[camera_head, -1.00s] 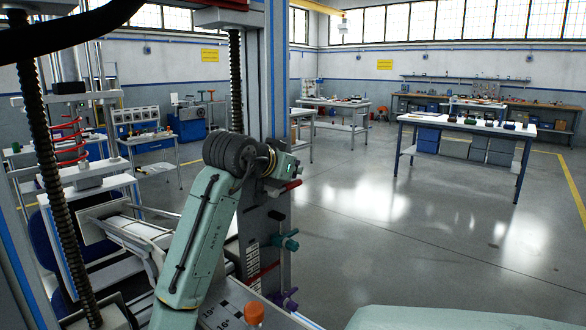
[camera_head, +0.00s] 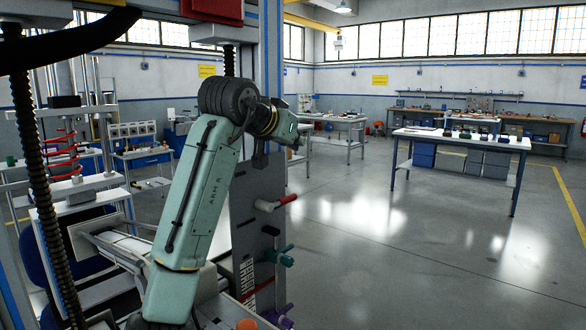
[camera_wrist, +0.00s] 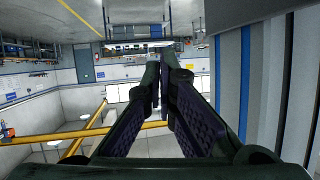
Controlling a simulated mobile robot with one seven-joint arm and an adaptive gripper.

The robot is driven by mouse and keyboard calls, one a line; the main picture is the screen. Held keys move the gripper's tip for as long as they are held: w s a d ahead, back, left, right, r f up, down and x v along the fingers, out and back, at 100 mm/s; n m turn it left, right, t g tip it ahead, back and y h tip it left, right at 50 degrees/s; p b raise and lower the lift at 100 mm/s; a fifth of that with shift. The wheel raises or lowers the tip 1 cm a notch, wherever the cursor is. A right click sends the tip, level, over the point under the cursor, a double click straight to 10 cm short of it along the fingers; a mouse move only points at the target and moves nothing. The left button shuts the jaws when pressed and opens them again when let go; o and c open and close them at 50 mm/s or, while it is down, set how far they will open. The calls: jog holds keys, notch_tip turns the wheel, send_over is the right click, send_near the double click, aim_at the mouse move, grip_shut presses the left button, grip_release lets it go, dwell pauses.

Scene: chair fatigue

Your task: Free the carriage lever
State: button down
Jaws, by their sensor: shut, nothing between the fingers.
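My gripper (camera_wrist: 159,72) is shut and empty in the wrist view, with its dark fingers together and no lever near them. In the head view my arm's end is above the machine's grey upright plate, and the fingers are hidden behind the wrist. Below it, a lever with a red end and pale collar (camera_head: 287,199) sticks out to the right and slightly up from the plate. A teal lever (camera_head: 278,257) sits lower on the plate. A purple knob (camera_head: 283,316) is at the bottom. I cannot tell by label which one is the carriage lever.
A threaded black rod (camera_head: 50,200) and blue-edged machine columns stand at the left. An orange knob (camera_head: 247,324) is at the bottom edge. Open floor (camera_head: 370,240) lies to the right, with a workbench (camera_head: 460,139) beyond it.

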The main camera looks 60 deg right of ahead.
jog(key=shift+s+a+r, duration=0.1)
jog(key=shift+s+r, duration=0.1)
jog(key=shift+r, duration=0.65)
jog(key=shift+s+r, duration=0.15)
jog(key=shift+r, duration=0.65)
